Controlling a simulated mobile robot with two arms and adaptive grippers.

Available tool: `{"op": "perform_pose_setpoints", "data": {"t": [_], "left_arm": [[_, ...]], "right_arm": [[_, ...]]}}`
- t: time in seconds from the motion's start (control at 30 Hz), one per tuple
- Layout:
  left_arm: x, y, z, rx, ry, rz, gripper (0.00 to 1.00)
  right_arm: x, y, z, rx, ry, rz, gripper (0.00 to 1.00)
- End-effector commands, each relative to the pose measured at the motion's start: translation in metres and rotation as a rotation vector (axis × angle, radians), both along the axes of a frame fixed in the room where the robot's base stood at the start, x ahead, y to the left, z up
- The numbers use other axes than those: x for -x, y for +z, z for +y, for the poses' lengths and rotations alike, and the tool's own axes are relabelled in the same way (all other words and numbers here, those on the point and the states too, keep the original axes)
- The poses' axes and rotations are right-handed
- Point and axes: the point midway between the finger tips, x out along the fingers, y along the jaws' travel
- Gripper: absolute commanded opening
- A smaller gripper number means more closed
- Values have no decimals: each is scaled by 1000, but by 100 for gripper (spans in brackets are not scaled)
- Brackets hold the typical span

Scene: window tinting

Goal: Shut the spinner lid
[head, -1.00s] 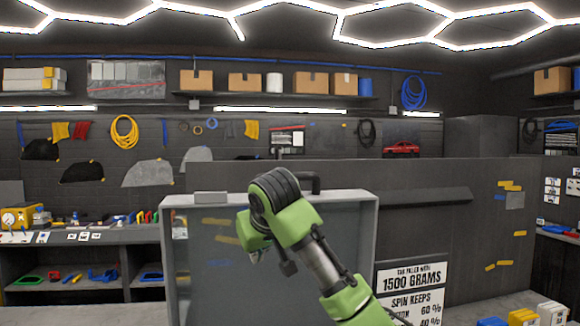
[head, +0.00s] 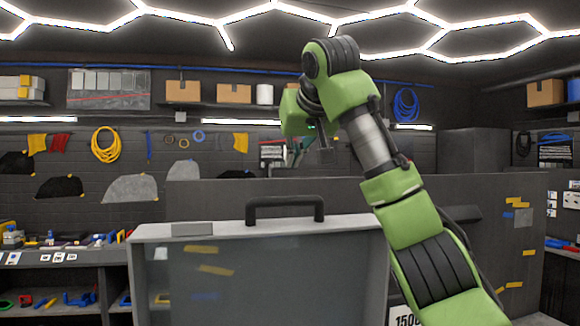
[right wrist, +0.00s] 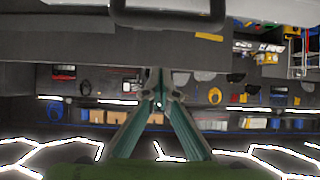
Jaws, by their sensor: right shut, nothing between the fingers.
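The spinner lid (head: 290,275) stands upright in the lower middle of the head view, a pale grey frame around a dull panel. A dark handle (head: 285,203) is on its top edge. The handle also shows upside down at the top of the right wrist view (right wrist: 168,20). My right gripper (head: 291,157) is raised above the handle and apart from it. In the right wrist view its teal fingers (right wrist: 158,100) meet at the tips with nothing between them. My left gripper is not in view. The spinner's body below the lid is out of view.
A dark wall panel (head: 420,210) stands behind the lid, with yellow tape strips at its right. A workbench (head: 70,258) with tools is at the left. A sign (head: 403,316) is partly hidden at the bottom. Free air surrounds the handle.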

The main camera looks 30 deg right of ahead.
Motion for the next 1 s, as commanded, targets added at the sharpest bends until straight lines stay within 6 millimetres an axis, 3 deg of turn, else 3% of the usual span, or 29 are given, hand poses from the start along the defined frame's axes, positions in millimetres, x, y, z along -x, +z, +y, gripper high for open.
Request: {"op": "perform_pose_setpoints", "data": {"t": [0.1,0.2,0.37,0.67,1.0], "left_arm": [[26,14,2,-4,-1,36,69],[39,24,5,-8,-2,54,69],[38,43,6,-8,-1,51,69],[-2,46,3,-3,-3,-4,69],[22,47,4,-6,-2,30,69]], "right_arm": [[-20,-10,-6,0,-3,5,0],[-38,-22,-10,1,-1,7,0],[-66,-41,-18,1,-2,6,0],[-45,-62,-12,2,1,0,0],[-36,-70,-9,-1,0,2,0]]}}
